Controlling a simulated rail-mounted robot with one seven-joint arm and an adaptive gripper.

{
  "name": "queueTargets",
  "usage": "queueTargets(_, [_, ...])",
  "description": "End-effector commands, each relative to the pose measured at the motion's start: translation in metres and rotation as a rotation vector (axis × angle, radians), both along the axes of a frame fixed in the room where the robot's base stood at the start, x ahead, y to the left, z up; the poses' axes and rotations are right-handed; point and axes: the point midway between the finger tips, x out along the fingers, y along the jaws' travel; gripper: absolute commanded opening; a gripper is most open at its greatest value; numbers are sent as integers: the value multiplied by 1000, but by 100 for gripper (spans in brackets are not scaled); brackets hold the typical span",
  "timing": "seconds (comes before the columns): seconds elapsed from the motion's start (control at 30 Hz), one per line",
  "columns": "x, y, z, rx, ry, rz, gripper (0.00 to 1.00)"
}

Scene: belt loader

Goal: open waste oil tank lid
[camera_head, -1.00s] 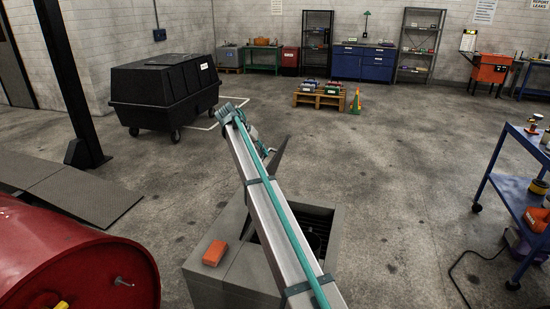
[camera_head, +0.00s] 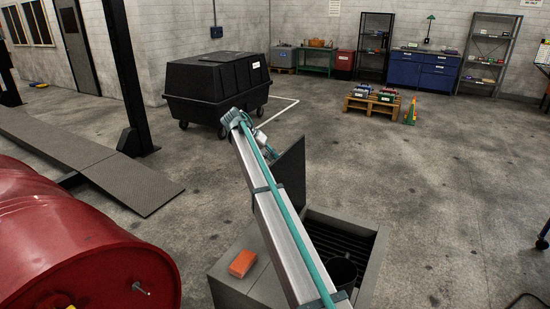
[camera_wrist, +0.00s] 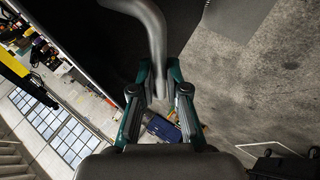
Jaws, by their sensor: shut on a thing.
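The waste oil tank (camera_head: 235,285) is a grey box at the bottom middle of the head view. Its dark lid (camera_head: 290,172) stands steeply raised at the far side, and the opening shows a slatted grate (camera_head: 335,238) and a dark round vessel (camera_head: 342,272). My gripper (camera_head: 268,148) is at the lid's upper left edge, partly hidden by my arm. In the wrist view my gripper (camera_wrist: 160,92) is shut on a curved grey metal handle (camera_wrist: 150,30), which runs down between the fingers. The dark lid surface (camera_wrist: 105,45) lies behind the handle.
An orange block (camera_head: 242,263) lies on the tank's top left of the opening. A black wheeled bin (camera_head: 215,85) and a pallet (camera_head: 372,104) stand farther back. The floor right of the tank is clear.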

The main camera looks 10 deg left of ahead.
Motion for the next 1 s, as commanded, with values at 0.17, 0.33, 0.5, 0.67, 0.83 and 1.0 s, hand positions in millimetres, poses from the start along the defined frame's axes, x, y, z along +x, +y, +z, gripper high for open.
queueTargets(0.17, [-3,-1,-10,6,14,-4,22])
queueTargets(0.33, [-2,-1,-7,5,10,-2,39])
queueTargets(0.5, [-2,-1,-4,5,8,-1,39])
queueTargets(0.67, [-2,3,0,4,5,-1,39])
queueTargets(0.83, [-5,16,17,5,4,-1,39])
queueTargets(1.0, [-10,37,41,5,5,0,39])
